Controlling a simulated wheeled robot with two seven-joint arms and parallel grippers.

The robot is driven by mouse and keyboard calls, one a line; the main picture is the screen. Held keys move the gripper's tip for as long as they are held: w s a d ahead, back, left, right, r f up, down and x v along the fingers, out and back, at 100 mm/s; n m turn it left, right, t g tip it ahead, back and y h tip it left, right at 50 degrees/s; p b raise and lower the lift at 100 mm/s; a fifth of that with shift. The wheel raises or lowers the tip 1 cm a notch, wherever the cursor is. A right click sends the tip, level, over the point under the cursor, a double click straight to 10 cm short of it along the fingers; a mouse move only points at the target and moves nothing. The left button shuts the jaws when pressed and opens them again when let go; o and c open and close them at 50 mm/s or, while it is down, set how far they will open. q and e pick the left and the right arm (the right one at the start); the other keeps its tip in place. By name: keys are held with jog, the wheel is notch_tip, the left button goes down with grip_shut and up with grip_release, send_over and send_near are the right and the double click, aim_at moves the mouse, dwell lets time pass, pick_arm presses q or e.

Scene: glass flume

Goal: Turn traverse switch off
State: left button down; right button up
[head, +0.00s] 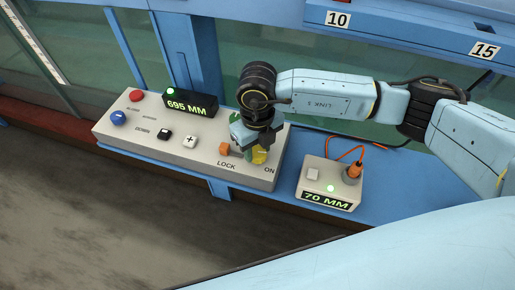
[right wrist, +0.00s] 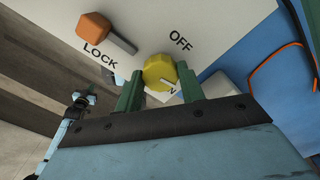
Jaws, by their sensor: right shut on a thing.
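The traverse switch, a yellow rotary knob (head: 260,156), is on the right end of a grey control panel (head: 205,164). In the right wrist view the knob (right wrist: 159,71) has a white line pointing to the lower right, towards the partly hidden ON label. The OFF label (right wrist: 180,41) is above and right of it. My right gripper (head: 250,150) is over the panel, its green fingers (right wrist: 160,90) shut on either side of the knob. In the head view the gripper partly hides the knob. My left gripper is not in view.
An orange lever (right wrist: 105,31) marked LOCK sits close beside the knob. The panel also carries red, blue, black and white buttons and a 695 MM display (head: 190,104). A small box (head: 330,183) reading 70 MM, with an orange cable, stands to the right.

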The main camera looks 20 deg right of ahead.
pick_arm(q)
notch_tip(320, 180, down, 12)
jog(key=b, duration=1.1)
pick_arm(e)
jog(key=n, duration=1)
jog(key=shift+a+f+n, duration=0.1)
jog(key=shift+f+n, duration=0.05)
jog(key=shift+n, duration=0.25)
jog(key=n+b, duration=0.4)
jog(key=shift+s+r+n+b, duration=0.1)
jog(key=shift+r+n+b, duration=0.1)
jog(key=shift+n+b, duration=0.5)
jog(key=shift+b, duration=0.3)
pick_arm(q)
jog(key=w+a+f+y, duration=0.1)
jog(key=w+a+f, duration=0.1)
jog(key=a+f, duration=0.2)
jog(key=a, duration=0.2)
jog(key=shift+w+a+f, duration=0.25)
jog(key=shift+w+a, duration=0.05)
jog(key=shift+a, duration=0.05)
pick_arm(e)
jog(key=shift+r, duration=0.1)
jog(key=o, duration=1)
jog(key=shift+c, duration=0.2)
